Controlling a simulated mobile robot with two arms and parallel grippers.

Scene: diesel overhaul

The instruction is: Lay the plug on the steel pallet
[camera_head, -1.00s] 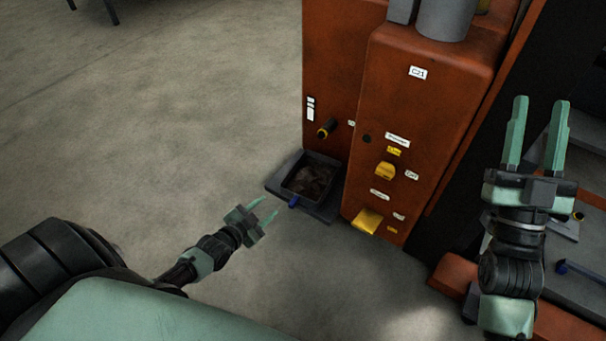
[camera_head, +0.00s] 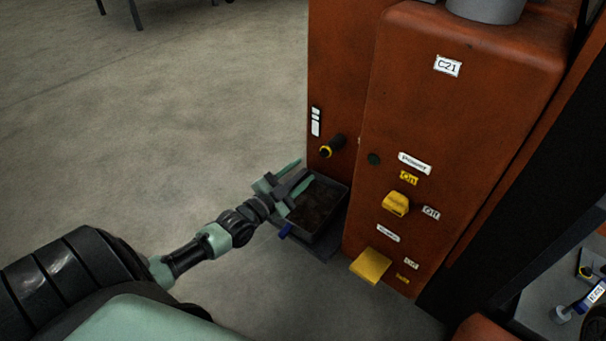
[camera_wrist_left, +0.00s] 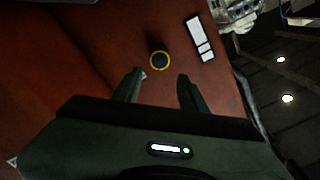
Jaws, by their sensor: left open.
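The plug (camera_head: 332,147), a black cylinder with a yellow ring, sticks out of the orange cabinet's left face. In the left wrist view the plug (camera_wrist_left: 160,60) is end-on, just beyond and roughly between the fingertips, apart from them. My left gripper (camera_head: 303,172) is open and empty, lower and to the left of the plug in the head view; its fingers (camera_wrist_left: 160,74) point at the cabinet face. A grey metal surface (camera_head: 538,302) shows at the lower right; I cannot tell whether it is the steel pallet. My right gripper is out of view.
A dark tray (camera_head: 338,208) with brown contents and a blue part stands low beside the cabinet, behind my left gripper. The orange cabinet (camera_head: 455,120) carries a yellow knob (camera_head: 395,204) and a yellow pedal-like plate (camera_head: 370,266).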

